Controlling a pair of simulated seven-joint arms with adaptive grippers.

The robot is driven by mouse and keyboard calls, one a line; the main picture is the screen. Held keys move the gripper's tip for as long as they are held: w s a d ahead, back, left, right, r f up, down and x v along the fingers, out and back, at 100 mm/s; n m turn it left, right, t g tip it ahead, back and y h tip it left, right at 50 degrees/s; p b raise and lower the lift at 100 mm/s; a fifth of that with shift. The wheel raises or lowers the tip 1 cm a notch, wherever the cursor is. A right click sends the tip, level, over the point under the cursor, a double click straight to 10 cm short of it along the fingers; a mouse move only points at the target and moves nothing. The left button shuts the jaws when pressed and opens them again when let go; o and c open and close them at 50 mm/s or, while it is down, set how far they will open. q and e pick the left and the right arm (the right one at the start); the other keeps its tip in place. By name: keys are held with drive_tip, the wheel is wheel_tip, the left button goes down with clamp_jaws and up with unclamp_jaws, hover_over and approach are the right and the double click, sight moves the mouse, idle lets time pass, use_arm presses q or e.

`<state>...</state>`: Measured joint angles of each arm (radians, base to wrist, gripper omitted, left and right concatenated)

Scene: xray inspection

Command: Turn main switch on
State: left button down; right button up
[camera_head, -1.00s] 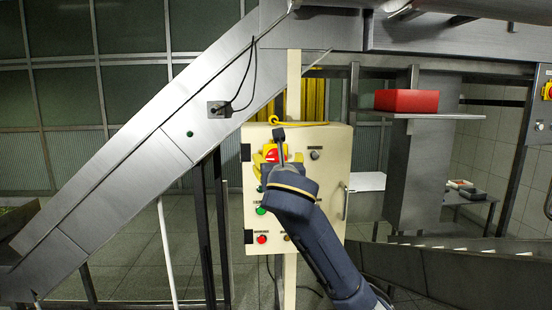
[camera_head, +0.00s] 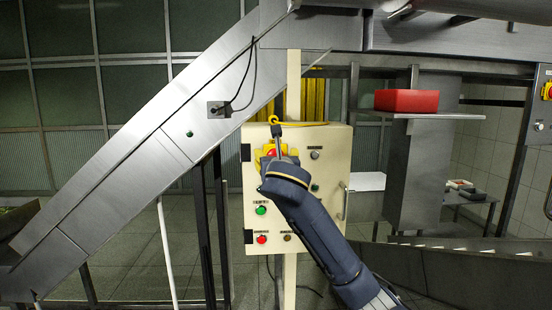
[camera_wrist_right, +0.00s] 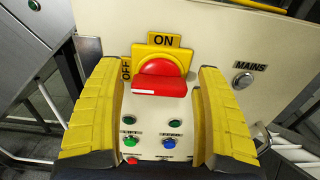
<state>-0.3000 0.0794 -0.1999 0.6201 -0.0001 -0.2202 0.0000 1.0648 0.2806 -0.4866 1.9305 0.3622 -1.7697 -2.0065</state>
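The main switch (camera_head: 271,153) is a red rotary handle on a yellow plate on the cream control box (camera_head: 330,180). My right gripper partly hides it in the head view. In the right wrist view the red handle (camera_wrist_right: 160,79) lies crosswise, with a white line along its front edge. "ON" is printed above it and "OFF" at its left. My right gripper (camera_head: 277,142) is in front of the switch. Its yellow-padded fingers are open, one on each side of the handle, with gaps visible. My left gripper is not in view.
A "MAINS" button (camera_wrist_right: 244,80) is to the right of the switch. Green, blue and red buttons are below it, including a green one (camera_head: 261,210). A box handle (camera_head: 345,203) is at the right edge. A metal chute (camera_head: 150,150) slopes on the left; a red box (camera_head: 406,101) is on a shelf.

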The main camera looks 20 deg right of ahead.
drive_tip(key=c, duration=1)
drive_tip(key=m, duration=0.8)
drive_tip(key=shift+d+m, duration=0.15)
drive_tip(key=shift+m, duration=0.25)
drive_tip(key=m, duration=0.6)
drive_tip(key=shift+s+d+m, duration=0.1)
drive_tip(key=shift+m, duration=1.4)
drive_tip(key=shift+c, duration=0.6)
drive_tip(key=shift+d, duration=0.1)
drive_tip(key=shift+c, duration=0.4)
